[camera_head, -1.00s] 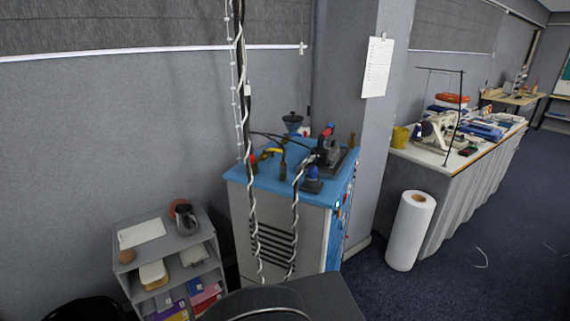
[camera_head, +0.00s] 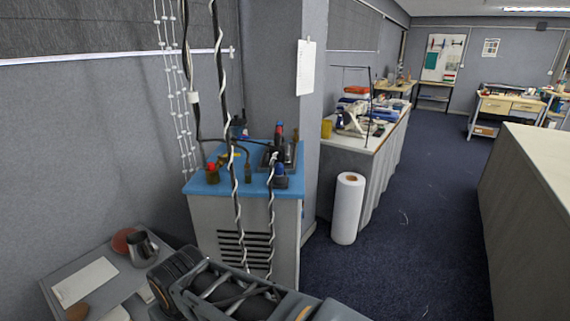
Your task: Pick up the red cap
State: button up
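I cannot make out a red cap for certain. A small red-topped item (camera_head: 212,170) stands at the left front of the blue-topped cabinet, too small to identify. A red and blue upright piece (camera_head: 279,133) stands farther back on the same cabinet. A flat orange-red object (camera_head: 356,91) lies on top of a stack on the cloth-sided table (camera_head: 345,142), and its kind is unclear. Part of my arm shows at the bottom centre, but my gripper is not in view.
The blue-topped cabinet (camera_head: 207,210) and a white roll (camera_head: 347,208) stand ahead. A low grey shelf (camera_head: 65,265) is at lower left. A long pale counter (camera_head: 530,160) runs along the right. Dark carpet between roll and counter is mostly clear.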

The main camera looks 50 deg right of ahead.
aim_at(211, 165)
jog(key=z, duration=0.75)
jog(key=i, duration=1)
